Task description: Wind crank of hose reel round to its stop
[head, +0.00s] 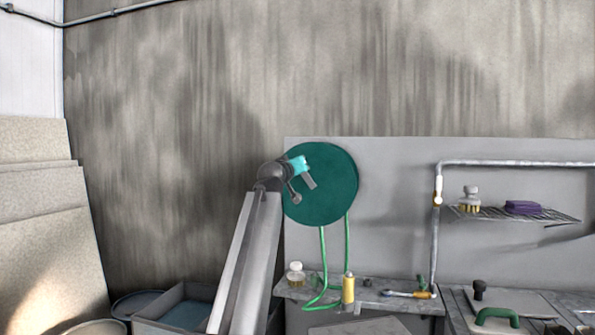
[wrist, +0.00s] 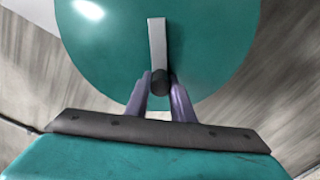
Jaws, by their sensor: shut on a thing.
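The hose reel (head: 332,190) is a round dark teal disc mounted on the grey back panel. Its crank is a grey bar (head: 309,181) on the reel's face. In the wrist view the bar (wrist: 157,42) runs from the disc (wrist: 210,45) down to a black knob (wrist: 160,80) at its end. My gripper (wrist: 160,92) has its two purple fingers on either side of the knob, shut on it. In the head view my gripper (head: 304,170) is at the reel's upper left, and the knob is hidden there.
A green hose (head: 347,240) hangs from the reel to a shelf (head: 376,297) with a yellow-bodied nozzle (head: 348,289) and a white-capped bottle (head: 295,275). A wire rack (head: 560,215) and pipe (head: 434,240) are at right. A grey bin (head: 165,300) stands below left.

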